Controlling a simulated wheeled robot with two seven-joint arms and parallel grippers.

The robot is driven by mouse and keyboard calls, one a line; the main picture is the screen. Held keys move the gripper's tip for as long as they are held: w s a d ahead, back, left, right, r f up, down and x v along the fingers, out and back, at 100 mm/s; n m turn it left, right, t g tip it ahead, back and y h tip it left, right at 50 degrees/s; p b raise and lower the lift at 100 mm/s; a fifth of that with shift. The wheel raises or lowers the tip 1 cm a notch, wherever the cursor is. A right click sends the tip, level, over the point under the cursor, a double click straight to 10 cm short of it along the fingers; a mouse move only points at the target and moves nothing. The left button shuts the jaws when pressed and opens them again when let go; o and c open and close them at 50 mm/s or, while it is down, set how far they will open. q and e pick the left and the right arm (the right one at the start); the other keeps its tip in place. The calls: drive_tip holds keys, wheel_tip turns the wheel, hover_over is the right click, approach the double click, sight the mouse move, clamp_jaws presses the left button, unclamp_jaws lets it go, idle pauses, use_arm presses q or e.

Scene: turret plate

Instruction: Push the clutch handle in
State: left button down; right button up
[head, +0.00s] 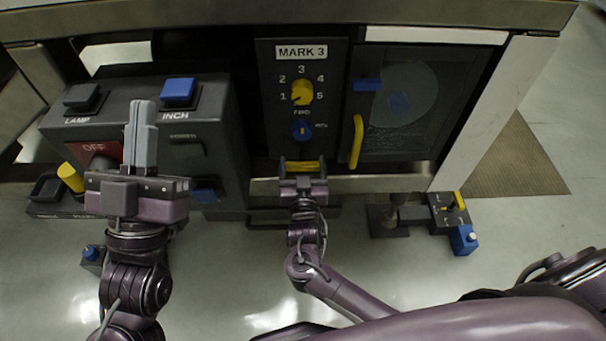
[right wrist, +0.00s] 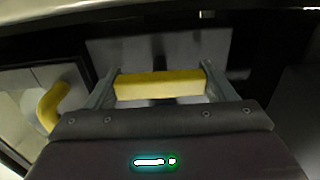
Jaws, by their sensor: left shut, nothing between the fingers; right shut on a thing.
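A yellow bar-shaped handle (head: 302,166), which I take to be the clutch handle, sits low under the MARK 3 panel (head: 285,120). My right gripper (head: 301,165) is shut on this handle. The right wrist view shows the yellow handle (right wrist: 160,85) lying between my two fingers (right wrist: 160,88), with a grey plate (right wrist: 150,48) behind it. How far the handle stands out from the plate is hard to tell. My left gripper (head: 140,135) is shut and empty, in front of the dark button box on the left, away from the handle.
The button box (head: 225,130) carries a blue INCH button (head: 178,92), a LAMP button (head: 83,98) and a red OFF area. Right of the panel is a windowed door (head: 397,105) with a yellow pull (head: 356,142). A small lever unit (head: 448,212) stands lower right.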

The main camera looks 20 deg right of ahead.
sight(303, 169)
drive_tip(key=shift+w+d+r, duration=0.1)
drive_tip(key=o, duration=1.4)
drive_tip(key=shift+w, duration=0.1)
use_arm(q)
drive_tip(key=shift+r, duration=0.1)
use_arm(e)
drive_tip(key=shift+s, duration=0.25)
drive_tip(key=p+v, duration=0.2)
drive_tip(key=v, duration=0.5)
use_arm(q)
wheel_tip(303, 169, down, 14)
drive_tip(key=w+d+g+y, duration=0.2)
drive_tip(key=w+g, duration=0.1)
drive_tip(key=g, duration=0.4)
drive_tip(key=shift+r+y, duration=0.25)
drive_tip(key=shift+y, duration=0.15)
use_arm(e)
drive_tip(key=shift+s, duration=0.2)
